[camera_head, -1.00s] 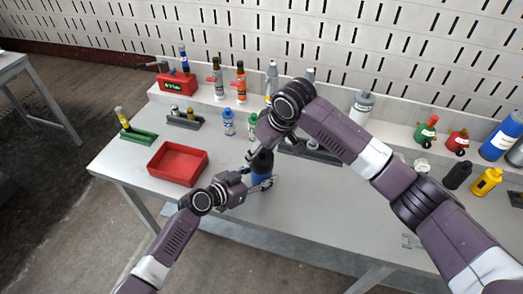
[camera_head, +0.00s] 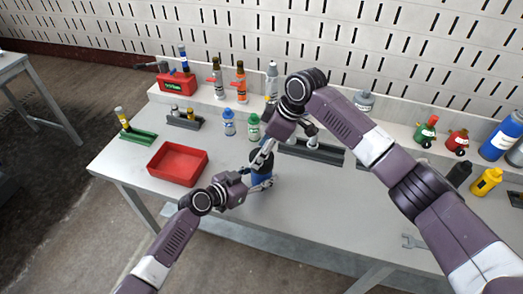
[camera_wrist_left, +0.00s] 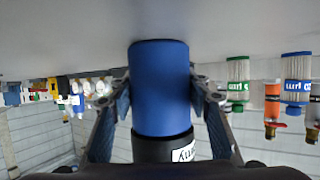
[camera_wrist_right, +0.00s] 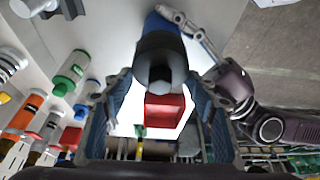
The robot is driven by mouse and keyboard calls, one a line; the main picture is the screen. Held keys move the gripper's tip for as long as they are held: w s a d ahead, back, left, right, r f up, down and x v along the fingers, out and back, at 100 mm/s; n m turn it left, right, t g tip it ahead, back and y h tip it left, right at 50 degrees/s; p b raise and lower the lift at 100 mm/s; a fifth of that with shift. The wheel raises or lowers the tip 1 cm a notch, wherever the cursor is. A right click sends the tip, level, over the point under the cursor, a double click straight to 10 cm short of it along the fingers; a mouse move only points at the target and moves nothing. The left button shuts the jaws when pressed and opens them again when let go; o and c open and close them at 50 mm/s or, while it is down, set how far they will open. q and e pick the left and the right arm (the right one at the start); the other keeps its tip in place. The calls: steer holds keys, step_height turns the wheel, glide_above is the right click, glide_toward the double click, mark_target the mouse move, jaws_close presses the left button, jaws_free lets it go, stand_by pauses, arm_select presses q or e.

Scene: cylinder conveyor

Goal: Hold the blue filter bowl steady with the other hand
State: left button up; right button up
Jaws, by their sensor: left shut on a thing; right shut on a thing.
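The blue filter bowl (camera_head: 259,175) stands upright on the grey table, left of its middle. A black upper part (camera_head: 256,159) sits on it, partly hidden by my right gripper. My left gripper (camera_head: 263,182) is shut on the blue bowl from the side. In the left wrist view the blue bowl (camera_wrist_left: 160,88) is between both fingers, with the black part (camera_wrist_left: 165,149) and a white label at its end. My right gripper (camera_head: 266,148) comes down from above and is shut on the black part, which shows in the right wrist view (camera_wrist_right: 158,62).
A red open tray (camera_head: 178,165) lies to the left. A dark grey holder (camera_head: 312,151) lies right of the bowl.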

steer(key=n+g, duration=0.1)
steer(key=n, duration=0.3)
steer(key=shift+n+g, duration=0.4)
steer(key=shift+n, duration=0.4)
steer(key=n+g+h, duration=0.1)
steer(key=n+g, duration=0.1)
steer(key=n, duration=0.3)
steer(key=shift+d, duration=0.1)
steer(key=o, duration=1.3)
